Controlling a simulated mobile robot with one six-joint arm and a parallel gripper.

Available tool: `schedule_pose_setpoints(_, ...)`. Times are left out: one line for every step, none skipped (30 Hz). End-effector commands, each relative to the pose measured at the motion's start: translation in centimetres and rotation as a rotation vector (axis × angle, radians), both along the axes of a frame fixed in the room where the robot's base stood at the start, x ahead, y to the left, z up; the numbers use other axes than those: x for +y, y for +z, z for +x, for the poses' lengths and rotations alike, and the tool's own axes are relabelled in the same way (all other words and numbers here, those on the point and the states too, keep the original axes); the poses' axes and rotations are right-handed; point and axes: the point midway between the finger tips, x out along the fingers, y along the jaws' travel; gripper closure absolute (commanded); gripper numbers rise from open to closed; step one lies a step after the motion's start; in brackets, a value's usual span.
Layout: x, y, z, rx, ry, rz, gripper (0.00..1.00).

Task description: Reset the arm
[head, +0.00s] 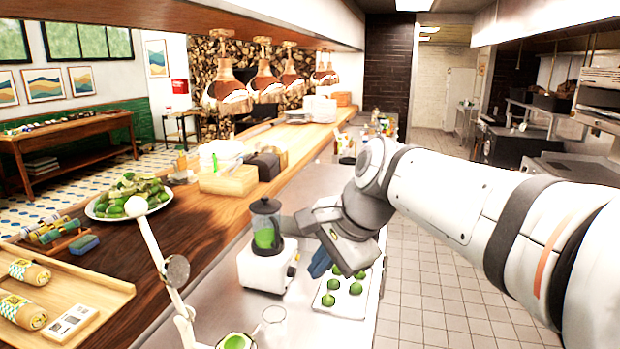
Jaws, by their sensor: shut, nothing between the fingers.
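My arm reaches in from the right, over the steel counter (215,290). My gripper (320,263) is at its end, bent down and to the left, just right of the blender. It is shut and empty. Dark blue parts show at its tip; the fingers are small and partly hidden by the wrist. It is above the far end of a white tray (322,307); I cannot tell the exact height.
A blender (266,240) with green contents stands close left of my gripper. Several green items lie on the tray. A clear glass (274,322) and a white jointed stand (160,250) are nearer. Copper heat lamps (228,90) hang over the wooden pass. Floor is clear at right.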

Motion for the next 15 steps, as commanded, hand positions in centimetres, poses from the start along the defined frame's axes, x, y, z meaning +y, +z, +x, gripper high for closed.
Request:
schedule_pose_setpoints(-1.7, -1.4, -1.2, -0.034, 0.057, -0.064, 1.0)
schedule_pose_setpoints(-2.7, -2.2, -1.9, -0.053, 0.099, -0.106, 1.0)
schedule_pose_setpoints(-3.9, -3.3, -2.7, -0.079, 0.157, -0.161, 1.0)
schedule_pose_setpoints(-4.8, -4.1, -3.4, -0.095, 0.201, -0.203, 1.0)
schedule_pose_setpoints(-5.7, -4.9, -4.2, -0.109, 0.246, -0.243, 1.0)
schedule_pose_setpoints(-6.8, -6.0, -5.1, -0.127, 0.309, -0.297, 1.0)
schedule_pose_setpoints(-7.6, -6.8, -5.9, -0.139, 0.356, -0.337, 1.0)
schedule_pose_setpoints(-8.4, -7.6, -6.6, -0.147, 0.404, -0.376, 1.0)
schedule_pose_setpoints(-9.4, -8.6, -7.6, -0.157, 0.466, -0.424, 1.0)
schedule_pose_setpoints(-10.0, -9.3, -8.3, -0.164, 0.51, -0.457, 1.0)
schedule_pose_setpoints(-10.6, -10.0, -8.9, -0.167, 0.554, -0.488, 1.0)
schedule_pose_setpoints(-11.3, -10.8, -9.7, -0.173, 0.608, -0.526, 1.0)
schedule_pose_setpoints(-11.8, -11.4, -10.2, -0.176, 0.644, -0.549, 1.0)
schedule_pose_setpoints(-12.2, -11.9, -10.7, -0.177, 0.679, -0.572, 1.0)
schedule_pose_setpoints(-12.7, -12.5, -11.3, -0.179, 0.718, -0.595, 1.0)
